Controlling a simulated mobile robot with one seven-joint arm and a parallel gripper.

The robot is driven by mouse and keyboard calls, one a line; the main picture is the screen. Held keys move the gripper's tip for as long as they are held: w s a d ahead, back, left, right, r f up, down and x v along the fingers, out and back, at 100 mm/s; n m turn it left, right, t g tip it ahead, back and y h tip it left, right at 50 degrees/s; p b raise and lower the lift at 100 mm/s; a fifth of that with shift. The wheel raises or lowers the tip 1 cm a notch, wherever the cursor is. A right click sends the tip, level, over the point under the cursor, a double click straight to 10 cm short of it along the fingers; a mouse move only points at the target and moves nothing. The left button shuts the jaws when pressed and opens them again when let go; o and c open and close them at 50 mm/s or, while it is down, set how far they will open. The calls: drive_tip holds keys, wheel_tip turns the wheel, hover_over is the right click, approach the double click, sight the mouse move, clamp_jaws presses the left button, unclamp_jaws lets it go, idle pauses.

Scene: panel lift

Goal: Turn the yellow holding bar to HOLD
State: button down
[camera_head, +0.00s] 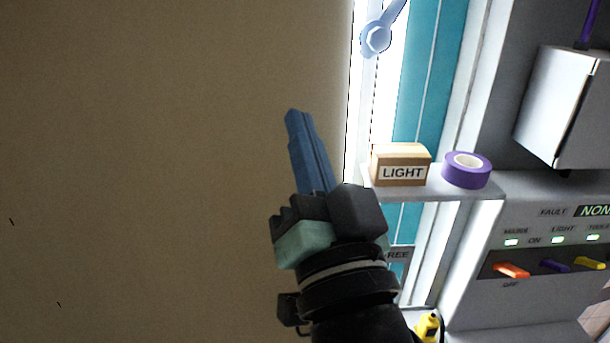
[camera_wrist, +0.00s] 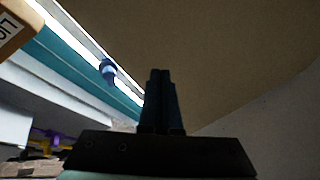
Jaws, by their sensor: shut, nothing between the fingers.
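No yellow holding bar can be made out for certain, and no HOLD mark is readable. A sign (camera_head: 398,255) with letters ending in "REE" shows just right of my wrist, partly covered by it. My gripper (camera_head: 292,113) is shut and empty, its blue fingers pointing up in front of a large brown panel (camera_head: 150,170). In the wrist view the closed fingers (camera_wrist: 160,72) also stand against the panel (camera_wrist: 230,60). A blue-grey lever with a round end (camera_head: 376,38) is above and right of the fingertips; a similar blue piece shows in the wrist view (camera_wrist: 108,72).
A shelf (camera_head: 440,193) right of my gripper holds a LIGHT box (camera_head: 400,172) and purple tape (camera_head: 467,170). A switch panel (camera_head: 530,225) has orange, purple and yellow switches. A grey cabinet (camera_head: 565,105) hangs above. A small yellow object (camera_head: 428,327) with a black cable is low down.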

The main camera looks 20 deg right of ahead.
drive_tip(key=s+d+f+m+g+h+p, duration=0.1)
drive_tip(key=s+d+f+m+g, duration=0.15)
drive_tip(key=d+f+m, duration=0.3)
drive_tip(key=s+d+f+m+g+h+p, duration=0.1)
drive_tip(key=s+d+f+m+p, duration=0.1)
drive_tip(key=s+d+f+m, duration=0.35)
drive_tip(key=s+d+f+m+g+p, duration=0.1)
drive_tip(key=s+d+f+m+g, duration=0.15)
drive_tip(key=f, duration=0.55)
drive_tip(key=a+p+x, duration=0.2)
drive_tip(key=p+x, duration=0.4)
drive_tip(key=x, duration=0.5)
drive_tip(key=shift+w+a+r+t, duration=0.25)
drive_tip(key=shift+w+a+t, duration=0.2)
drive_tip(key=shift+w, duration=0.25)
drive_tip(key=shift+a, duration=0.1)
